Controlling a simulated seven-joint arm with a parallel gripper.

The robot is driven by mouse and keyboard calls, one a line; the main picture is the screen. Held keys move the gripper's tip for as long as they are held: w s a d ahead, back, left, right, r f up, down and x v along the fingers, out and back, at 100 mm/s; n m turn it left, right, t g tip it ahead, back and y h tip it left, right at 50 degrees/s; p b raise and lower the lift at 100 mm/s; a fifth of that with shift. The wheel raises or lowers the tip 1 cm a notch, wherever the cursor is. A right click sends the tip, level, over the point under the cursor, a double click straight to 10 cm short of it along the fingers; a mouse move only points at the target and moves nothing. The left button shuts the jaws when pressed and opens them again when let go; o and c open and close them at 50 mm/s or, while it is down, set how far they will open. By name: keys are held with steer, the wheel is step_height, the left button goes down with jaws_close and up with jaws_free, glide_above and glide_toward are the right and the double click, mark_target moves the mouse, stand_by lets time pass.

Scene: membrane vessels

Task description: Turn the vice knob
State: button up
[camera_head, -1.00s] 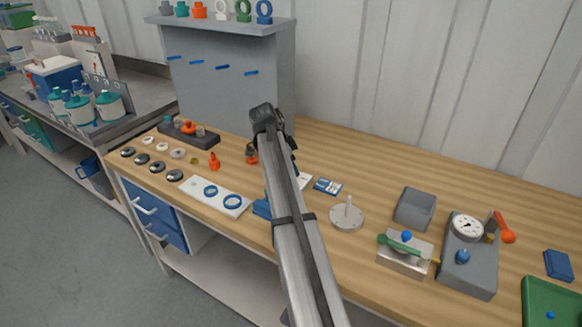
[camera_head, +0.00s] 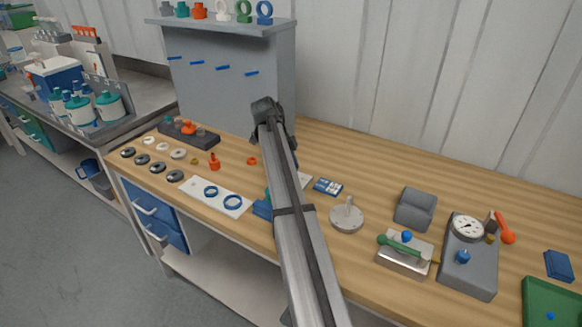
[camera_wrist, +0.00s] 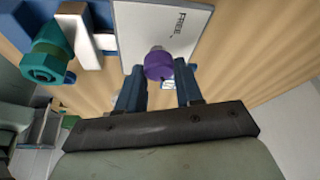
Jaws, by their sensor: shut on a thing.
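In the wrist view, a round purple knob (camera_wrist: 159,64) sits between the two blue fingers of my gripper (camera_wrist: 160,76), which is shut on it. A white plate marked "FREE" (camera_wrist: 180,25) lies just beyond the knob. A blue vice body (camera_wrist: 72,22) with a pale jaw piece is at the upper left, and a teal hex fitting (camera_wrist: 48,52) is beside it. In the head view, my arm hides the knob and most of the vice; part of the blue vice (camera_head: 262,209) shows left of the arm.
A white plate with blue rings (camera_head: 218,198) lies left of the vice. To the right stand a round metal base with a peg (camera_head: 346,217), a grey box (camera_head: 415,210) and a gauge block (camera_head: 470,260). An orange fitting (camera_head: 214,163) stands behind the white plate.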

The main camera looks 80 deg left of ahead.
stand_by(0.3)
steer(key=o, duration=1)
steer(key=shift+o, duration=0.2)
steer(key=shift+r, duration=0.1)
steer(key=v, duration=1.3)
steer(key=shift+r, duration=0.3)
steer(key=shift+s+a, duration=0.1)
steer(key=shift+s, duration=0.05)
